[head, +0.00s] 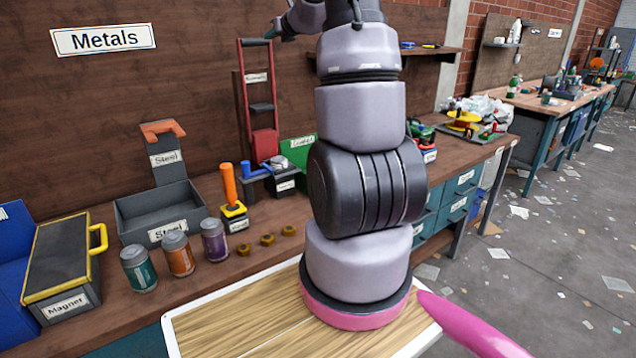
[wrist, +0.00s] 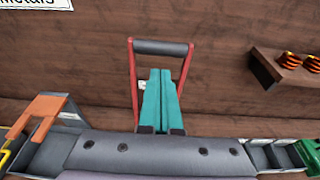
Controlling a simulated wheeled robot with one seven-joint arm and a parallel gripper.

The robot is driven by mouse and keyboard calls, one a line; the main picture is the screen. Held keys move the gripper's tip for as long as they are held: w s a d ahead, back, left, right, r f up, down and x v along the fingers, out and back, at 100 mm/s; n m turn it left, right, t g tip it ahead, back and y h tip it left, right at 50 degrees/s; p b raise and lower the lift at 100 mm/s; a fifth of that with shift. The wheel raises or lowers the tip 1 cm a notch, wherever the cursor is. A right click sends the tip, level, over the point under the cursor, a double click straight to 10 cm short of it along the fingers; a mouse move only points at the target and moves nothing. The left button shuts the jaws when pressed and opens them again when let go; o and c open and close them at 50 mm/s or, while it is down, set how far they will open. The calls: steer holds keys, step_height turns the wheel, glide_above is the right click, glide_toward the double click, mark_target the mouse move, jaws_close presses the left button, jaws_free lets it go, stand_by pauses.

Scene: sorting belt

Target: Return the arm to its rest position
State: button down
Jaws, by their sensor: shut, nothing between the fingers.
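My arm (head: 360,120) stands upright on its pink-ringed base in the head view, and its upper part bends toward the left at the top edge. My gripper (wrist: 160,73) shows in the wrist view as two teal fingers lying together. They are shut with nothing between them. The fingers point up against the brown wooden wall, in front of a red-framed stand with a dark handle (wrist: 161,47).
On the bench stand a steel bin (head: 158,215), a magnet box (head: 65,265), several cans (head: 178,253), an orange-handled tool (head: 230,188) and the red stand (head: 264,142). A wooden shelf (wrist: 280,72) juts from the wall at right. The floor at right is open, with scattered scraps.

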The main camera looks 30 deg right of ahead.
stand_by(0.4)
steer(key=s+a+r+n+g+y, duration=0.1)
steer(key=s+a+r+n+y, duration=0.1)
steer(key=s+a+n, duration=0.3)
steer(key=s+a+r+n+g+y, duration=0.1)
steer(key=s+a+r+n+y, duration=0.2)
steer(key=a, duration=0.5)
steer(key=s+a+n+g, duration=0.3)
steer(key=s+a+n, duration=0.8)
steer(key=s, duration=0.3)
steer(key=s+f+n+g+h, duration=0.1)
steer(key=s+f+n, duration=0.2)
steer(key=s+n, duration=0.3)
steer(key=s+d+f+n+g+h, duration=0.1)
steer(key=s+f+n, duration=0.3)
steer(key=s, duration=0.8)
steer(key=n+g+h, duration=0.1)
steer(key=n, duration=0.1)
steer(key=shift+s+f+n+h, duration=0.2)
steer(key=shift+n+h, duration=0.1)
